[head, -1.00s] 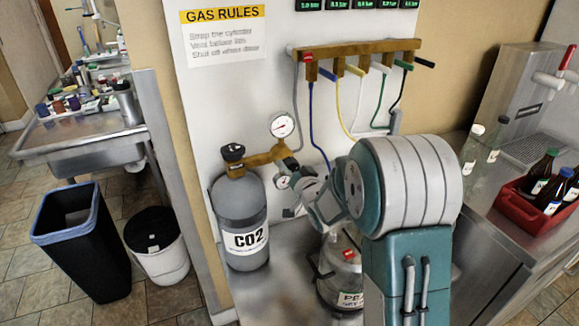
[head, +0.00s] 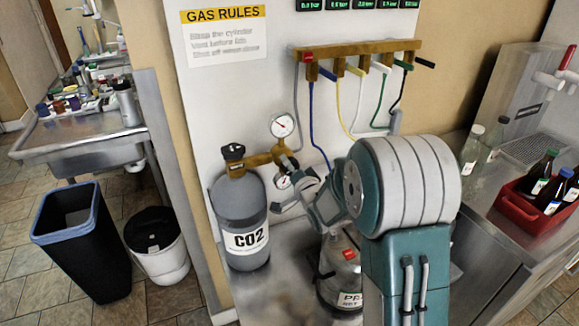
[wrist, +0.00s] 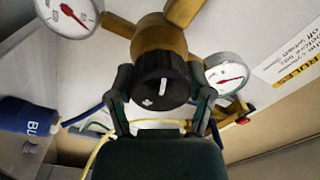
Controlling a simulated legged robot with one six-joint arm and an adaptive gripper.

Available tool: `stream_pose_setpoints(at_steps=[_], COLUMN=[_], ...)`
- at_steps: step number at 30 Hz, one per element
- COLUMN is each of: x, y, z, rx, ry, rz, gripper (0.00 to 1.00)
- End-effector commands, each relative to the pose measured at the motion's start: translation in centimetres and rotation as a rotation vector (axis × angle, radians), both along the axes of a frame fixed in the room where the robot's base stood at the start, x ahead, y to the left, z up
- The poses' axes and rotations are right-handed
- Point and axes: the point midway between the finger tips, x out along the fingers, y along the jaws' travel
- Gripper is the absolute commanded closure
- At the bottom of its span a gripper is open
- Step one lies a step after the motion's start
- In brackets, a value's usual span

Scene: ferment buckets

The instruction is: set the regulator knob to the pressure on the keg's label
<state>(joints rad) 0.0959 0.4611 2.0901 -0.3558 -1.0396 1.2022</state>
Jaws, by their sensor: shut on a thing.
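The black regulator knob (wrist: 160,82), with a white pointer line and a plus mark, sits on the brass regulator body (wrist: 160,36). My gripper (wrist: 162,93) is shut on the knob, one finger at each side. In the head view my gripper (head: 284,202) is at the regulator (head: 263,158), by its lower gauge (head: 283,182), and the knob cannot be made out there. The grey keg (head: 338,275) stands below, behind my arm. Its white label (head: 350,300) is partly covered by my arm, and its pressure figure is not readable.
A grey CO2 cylinder (head: 240,215) stands left of my gripper. An upper gauge (head: 282,125) rises above the regulator. A brass manifold (head: 355,50) with coloured hoses hangs on the wall. A red bottle crate (head: 522,208) is on the right counter.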

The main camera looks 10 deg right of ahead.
Motion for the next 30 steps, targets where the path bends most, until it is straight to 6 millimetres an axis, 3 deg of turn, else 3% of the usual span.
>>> stream_pose_setpoints(at_steps=[10, 11, 12, 26, 30], x=[0.1, 0.1, 0.1, -0.1, -1.4], y=[-0.1, -0.1, -0.1, -0.1, -0.4], z=[0.1, 0.0, 0.0, 0.0, 0.0], rx=[0.001, 0.001, 0.001, 0.0, 0.0], ry=[-0.001, -0.001, -0.001, 0.0, 0.002], rz=[-0.003, -0.003, -0.003, -0.001, -0.002], gripper=[0.81, 0.2, 0.02, 0.0, 0.0])
